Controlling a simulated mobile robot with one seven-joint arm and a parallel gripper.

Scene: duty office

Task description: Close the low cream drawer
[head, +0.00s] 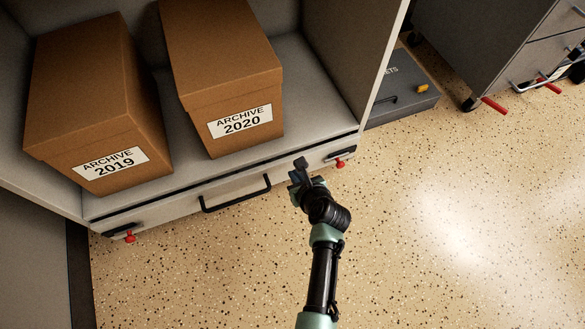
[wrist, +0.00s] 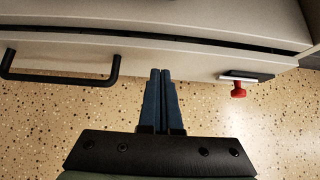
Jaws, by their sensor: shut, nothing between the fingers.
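The low cream drawer (head: 290,178) is at the bottom of a cream cabinet, under the shelf with the boxes. It has a black bar handle (head: 236,194), also seen at the left of the wrist view (wrist: 60,78). A thin dark gap runs along its top edge, so its front (wrist: 205,62) seems to stand slightly out. My gripper (head: 298,170) is in front of the drawer, right of the handle. In the wrist view its fingers (wrist: 160,73) are together and empty, pointing at the front. I cannot tell whether the tips touch it.
Boxes marked Archive 2019 (head: 100,110) and Archive 2020 (head: 225,85) stand on the shelf. Red knobs (head: 130,237) (wrist: 238,90) sit near the drawer's ends. A grey case (head: 402,98) lies right of the cabinet, and a wheeled grey cabinet (head: 480,50) stands beyond. The speckled floor (head: 450,220) is clear.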

